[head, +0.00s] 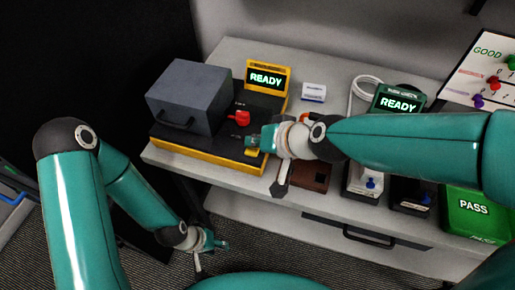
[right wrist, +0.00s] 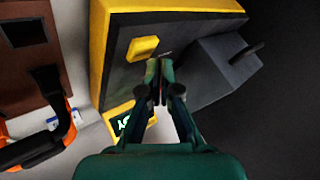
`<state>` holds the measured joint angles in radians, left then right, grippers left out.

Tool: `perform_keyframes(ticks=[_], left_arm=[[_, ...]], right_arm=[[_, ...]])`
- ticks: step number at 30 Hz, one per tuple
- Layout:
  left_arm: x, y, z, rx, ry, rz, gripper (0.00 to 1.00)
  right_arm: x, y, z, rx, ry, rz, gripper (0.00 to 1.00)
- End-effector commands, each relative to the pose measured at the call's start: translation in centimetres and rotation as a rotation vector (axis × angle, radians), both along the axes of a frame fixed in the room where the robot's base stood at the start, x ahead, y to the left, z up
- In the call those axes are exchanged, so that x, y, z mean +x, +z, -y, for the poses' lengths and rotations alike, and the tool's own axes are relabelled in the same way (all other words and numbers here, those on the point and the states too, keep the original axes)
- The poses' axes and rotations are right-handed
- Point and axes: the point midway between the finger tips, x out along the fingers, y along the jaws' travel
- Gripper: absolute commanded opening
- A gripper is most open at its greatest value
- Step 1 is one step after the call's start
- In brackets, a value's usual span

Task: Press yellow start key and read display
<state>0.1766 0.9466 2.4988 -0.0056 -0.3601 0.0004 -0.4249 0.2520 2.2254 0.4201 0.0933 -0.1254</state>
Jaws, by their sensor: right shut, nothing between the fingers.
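The yellow start key (right wrist: 142,48) is a raised block on the dark top of the yellow-edged tester (head: 190,156). In the head view the key (head: 251,152) is partly hidden by my right gripper (head: 251,141). In the right wrist view my right gripper (right wrist: 158,72) is shut and empty, its fingertips beside the key in the picture; I cannot tell whether they touch the tester.
A grey box (head: 188,95) with a handle and a red part (head: 238,117) sit on the tester. A second display (head: 398,103) reads READY. A green PASS bin (head: 474,208) stands at right. A brown block (head: 310,178) lies beside the tester, under my right arm.

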Motion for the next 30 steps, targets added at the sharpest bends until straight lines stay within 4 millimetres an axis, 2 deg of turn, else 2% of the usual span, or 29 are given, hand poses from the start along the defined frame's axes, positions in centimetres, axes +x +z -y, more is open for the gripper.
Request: perform_keyframes(ticks=[6,30], left_arm=[[0.0,-0.8,0.0,0.0,0.0,0.0,0.4],[0.0,-1.22,0.0,0.0,0.0,0.0,0.4]], right_arm=[[0.24,-0.73,0.03,0.0,0.0,0.0,0.0],[0.27,-1.12,0.07,0.0,-0.002,0.0,0.0]])
